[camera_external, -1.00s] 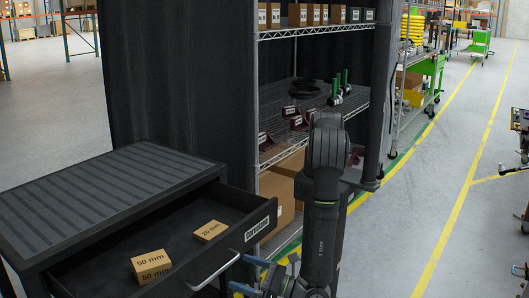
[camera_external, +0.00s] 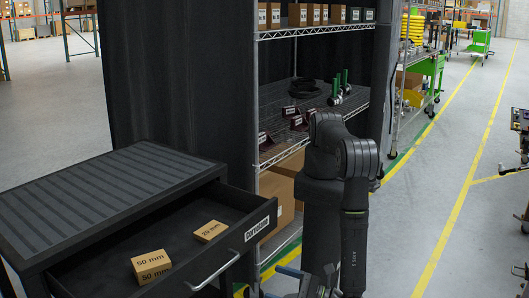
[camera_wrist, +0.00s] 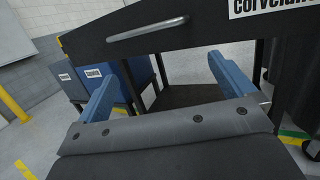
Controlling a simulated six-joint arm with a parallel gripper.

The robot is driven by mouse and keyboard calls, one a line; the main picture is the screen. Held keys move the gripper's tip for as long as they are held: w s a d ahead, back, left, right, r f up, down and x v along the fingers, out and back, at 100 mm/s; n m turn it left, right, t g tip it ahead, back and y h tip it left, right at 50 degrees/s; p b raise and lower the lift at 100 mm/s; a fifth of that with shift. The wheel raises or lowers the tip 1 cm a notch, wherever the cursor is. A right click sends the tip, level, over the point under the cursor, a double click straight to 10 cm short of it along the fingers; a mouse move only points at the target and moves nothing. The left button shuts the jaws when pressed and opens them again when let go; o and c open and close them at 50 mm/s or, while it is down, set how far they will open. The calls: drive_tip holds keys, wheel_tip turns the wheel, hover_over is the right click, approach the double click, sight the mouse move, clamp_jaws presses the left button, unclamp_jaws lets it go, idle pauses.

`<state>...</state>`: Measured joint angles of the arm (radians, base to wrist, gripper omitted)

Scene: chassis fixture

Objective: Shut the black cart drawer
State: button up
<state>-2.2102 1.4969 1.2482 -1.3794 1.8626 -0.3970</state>
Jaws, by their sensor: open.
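The black cart drawer (camera_external: 232,248) is pulled out from under the ribbed black cart top (camera_external: 100,195). Its silver handle (camera_external: 213,272) runs along the front panel. Two wooden blocks marked 50 mm (camera_external: 151,266) and 20 mm (camera_external: 210,231) lie inside. In the wrist view the drawer front (camera_wrist: 190,25) and handle (camera_wrist: 147,29) are ahead and above my gripper (camera_wrist: 165,88). Its two blue fingers are apart with nothing between them, below the handle and not visibly touching it. In the external view the fingers are mostly cut off at the bottom edge, right of the drawer front.
A wire shelf unit (camera_external: 310,100) with boxes and parts stands behind the drawer. A cardboard box (camera_external: 277,200) is on its lower level. Blue bins (camera_wrist: 100,80) show below the drawer in the wrist view.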

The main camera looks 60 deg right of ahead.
drive_tip(key=c, duration=1.4)
drive_tip(key=shift+d+r+h, duration=0.25)
drive_tip(key=shift+h, duration=0.15)
drive_tip(key=c, duration=0.4)
drive_tip(key=d+r+m+h, duration=0.1)
drive_tip(key=d+h, duration=0.1)
drive_tip(key=d+r+m+h, duration=0.1)
drive_tip(key=d+h, duration=0.1)
drive_tip(key=d, duration=0.1)
drive_tip(key=d+r+m+g+h, duration=0.1)
drive_tip(key=d+r+m+h, duration=0.1)
drive_tip(key=d, duration=0.1)
drive_tip(key=shift+w, duration=0.25)
clamp_jaws()
approach(248, 235)
drive_tip(key=w, duration=0.6)
drive_tip(key=shift+w+a, duration=0.1)
drive_tip(key=shift+w, duration=0.3)
drive_tip(key=shift+w, duration=0.15)
drive_tip(key=w, duration=2.5)
drive_tip(key=shift+w, duration=0.45)
drive_tip(key=shift+w+r, duration=0.1)
